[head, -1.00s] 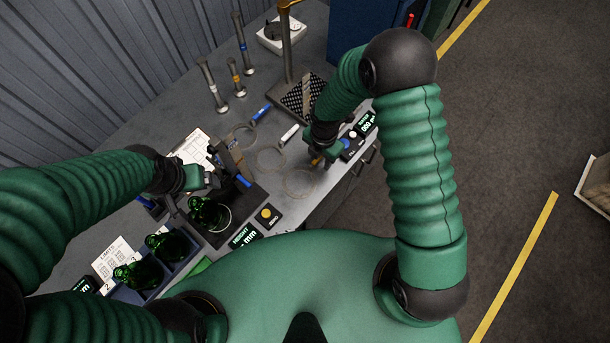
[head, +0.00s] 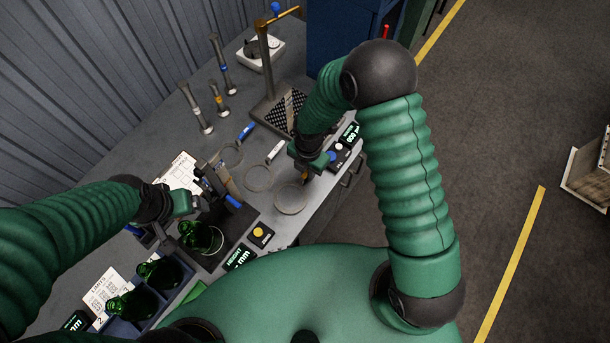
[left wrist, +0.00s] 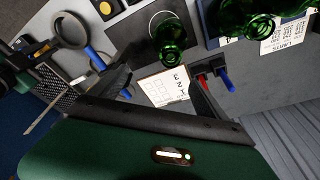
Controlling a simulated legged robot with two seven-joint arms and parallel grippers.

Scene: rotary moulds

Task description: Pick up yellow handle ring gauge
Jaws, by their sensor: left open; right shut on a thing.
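The yellow handle ring gauge is a thin ring (head: 290,199) near the bench's front edge in the head view. My right gripper (head: 306,177) is shut on its handle, which is mostly hidden. In the left wrist view the ring (left wrist: 71,30) and dark yellow handle (left wrist: 40,50) show, with my right gripper (left wrist: 22,62) at the handle's end. I cannot tell whether the ring touches the bench. My left gripper (head: 195,200) is open and empty beside a green bottle; its two fingers are apart in the left wrist view (left wrist: 165,92).
Ring gauges with a blue handle (head: 247,131) and a white handle (head: 275,151) lie close by. A green bottle (head: 203,238) stands on a dark plate, with more in a blue crate (head: 176,291). A gauge stand (head: 263,60) and a display box (head: 340,152) are near the right gripper.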

